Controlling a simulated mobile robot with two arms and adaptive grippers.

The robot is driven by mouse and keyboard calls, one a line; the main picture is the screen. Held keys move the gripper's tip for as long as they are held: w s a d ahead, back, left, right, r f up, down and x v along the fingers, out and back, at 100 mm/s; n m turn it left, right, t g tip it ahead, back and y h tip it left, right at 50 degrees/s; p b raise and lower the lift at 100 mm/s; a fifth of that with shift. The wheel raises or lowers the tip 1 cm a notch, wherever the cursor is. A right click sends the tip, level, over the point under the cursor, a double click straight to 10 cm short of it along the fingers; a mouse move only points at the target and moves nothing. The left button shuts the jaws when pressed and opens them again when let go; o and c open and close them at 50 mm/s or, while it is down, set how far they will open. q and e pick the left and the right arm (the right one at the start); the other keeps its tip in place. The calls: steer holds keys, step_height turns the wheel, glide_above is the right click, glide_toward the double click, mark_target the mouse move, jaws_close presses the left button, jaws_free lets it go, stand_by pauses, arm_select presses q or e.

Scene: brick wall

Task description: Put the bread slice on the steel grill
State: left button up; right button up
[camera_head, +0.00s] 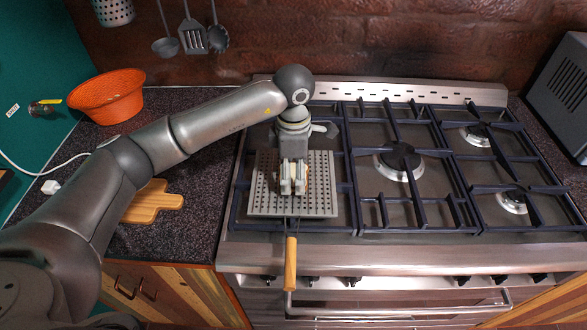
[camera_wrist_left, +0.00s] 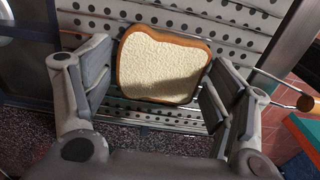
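The bread slice (camera_wrist_left: 163,68) is pale with a brown crust and shows its flat face in the left wrist view. A small edge of it shows in the head view (camera_head: 306,172). The grill is a perforated plate with a wooden handle, set on the left part of the stove. The slice is over the grill; whether it touches the plate is hard to tell. My right gripper is out of view.
The grill's handle (camera_head: 291,262) points out over the stove's front edge. Burner grates (camera_head: 400,163) lie to the right. A wooden board (camera_head: 152,203) and an orange colander (camera_head: 106,96) sit on the left counter. A grey appliance (camera_head: 562,92) stands at the right.

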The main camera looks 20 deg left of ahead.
mark_target(294, 174)
arm_select(q)
steer(key=shift+o, duration=0.4)
steer(key=shift+r, duration=0.15)
steer(key=shift+r, duration=0.2)
step_height(294, 174, up, 12)
steer(key=b, duration=0.2)
steer(key=shift+f+b, duration=0.15)
steer(key=shift+b, duration=0.15)
